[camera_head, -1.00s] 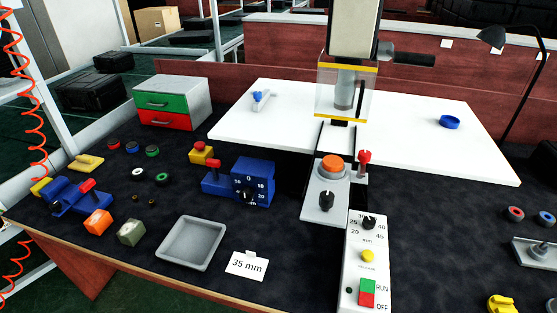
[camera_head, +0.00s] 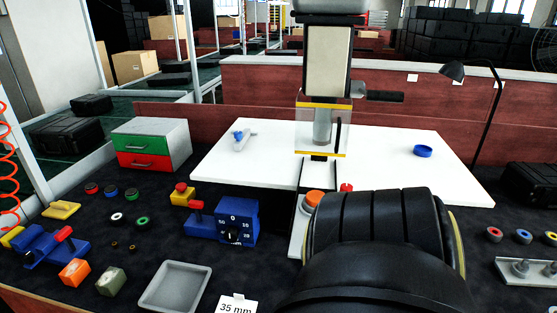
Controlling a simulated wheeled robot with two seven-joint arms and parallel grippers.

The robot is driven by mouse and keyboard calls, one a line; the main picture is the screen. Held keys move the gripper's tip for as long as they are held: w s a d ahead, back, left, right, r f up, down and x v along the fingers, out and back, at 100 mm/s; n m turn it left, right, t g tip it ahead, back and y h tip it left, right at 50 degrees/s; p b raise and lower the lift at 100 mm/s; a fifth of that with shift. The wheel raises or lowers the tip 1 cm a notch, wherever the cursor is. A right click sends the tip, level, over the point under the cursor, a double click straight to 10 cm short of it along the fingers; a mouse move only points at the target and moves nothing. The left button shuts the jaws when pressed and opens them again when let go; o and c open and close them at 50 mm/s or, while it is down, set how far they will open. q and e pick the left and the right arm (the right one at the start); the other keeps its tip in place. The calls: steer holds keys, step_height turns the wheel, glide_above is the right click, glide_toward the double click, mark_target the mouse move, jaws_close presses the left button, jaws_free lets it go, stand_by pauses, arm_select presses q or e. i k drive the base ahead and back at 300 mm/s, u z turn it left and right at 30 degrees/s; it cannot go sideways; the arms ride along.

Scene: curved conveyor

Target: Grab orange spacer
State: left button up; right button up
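Two orange things show, and I cannot tell for sure which is the spacer. An orange block (camera_head: 75,272) lies on the dark mat at the lower left, beside a grey-green block (camera_head: 111,281). A round orange piece (camera_head: 314,197) sits on the grey fixture (camera_head: 297,232) in front of the press. A large black link of my arm, coming in from the lower right, covers most of that fixture and the control panel. Neither gripper's fingers are in view.
A grey tray (camera_head: 152,302) and a "35 mm" card (camera_head: 236,307) lie at the front. A blue dial device (camera_head: 238,222) stands left of the fixture. The press (camera_head: 325,80) rises above the white board (camera_head: 225,178). Coloured rings (camera_head: 523,237) lie at right.

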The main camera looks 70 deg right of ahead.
mark_target(312, 197)
steer(key=i, duration=1.4)
steer(key=z, duration=3.3)
